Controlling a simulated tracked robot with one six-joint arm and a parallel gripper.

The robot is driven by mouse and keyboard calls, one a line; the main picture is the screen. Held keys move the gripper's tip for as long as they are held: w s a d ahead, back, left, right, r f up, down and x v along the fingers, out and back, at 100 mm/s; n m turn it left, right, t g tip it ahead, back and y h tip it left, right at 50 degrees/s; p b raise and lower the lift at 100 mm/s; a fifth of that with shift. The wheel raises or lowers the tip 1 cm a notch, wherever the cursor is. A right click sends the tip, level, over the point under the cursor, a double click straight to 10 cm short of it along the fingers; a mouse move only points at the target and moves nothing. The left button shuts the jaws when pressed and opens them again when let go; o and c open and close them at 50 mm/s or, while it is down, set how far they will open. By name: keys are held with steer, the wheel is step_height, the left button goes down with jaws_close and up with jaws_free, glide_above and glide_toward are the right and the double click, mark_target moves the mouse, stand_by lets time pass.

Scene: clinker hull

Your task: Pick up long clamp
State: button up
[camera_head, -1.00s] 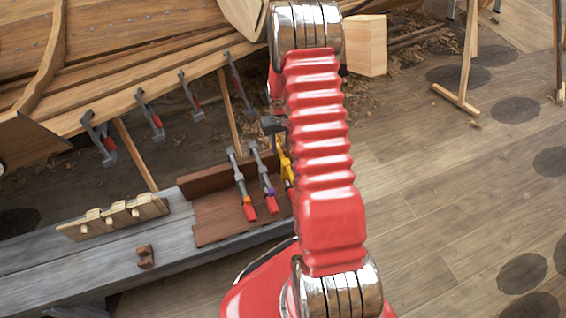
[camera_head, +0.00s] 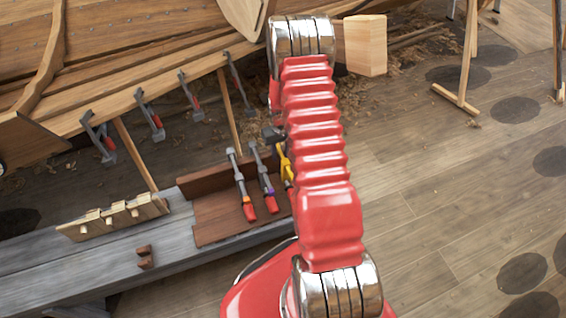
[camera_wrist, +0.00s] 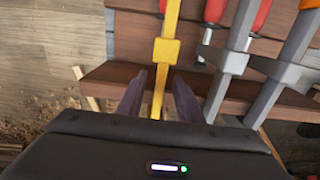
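A yellow clamp (camera_head: 285,164) stands at the right end of a row of clamps in a brown wooden rack, partly hidden by my arm in the head view. In the wrist view the yellow clamp (camera_wrist: 166,48) runs up between the two dark fingers of my gripper (camera_wrist: 157,95). The fingers are apart, with a visible gap to the bar on each side. Beside it is a grey clamp with a purple band (camera_head: 264,176), and further left a grey clamp with an orange band (camera_head: 242,184). I cannot tell which is longest.
The rack (camera_head: 215,232) sits on a grey bench (camera_head: 60,268) holding a pegged wooden block (camera_head: 115,217) and a small brown block (camera_head: 146,257). Several clamps hang on the hull's lower plank (camera_head: 75,118) behind. The plank floor at the right is mostly clear.

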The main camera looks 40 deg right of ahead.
steer(key=shift+c, duration=0.2)
jaws_close()
stand_by(0.3)
stand_by(1.1)
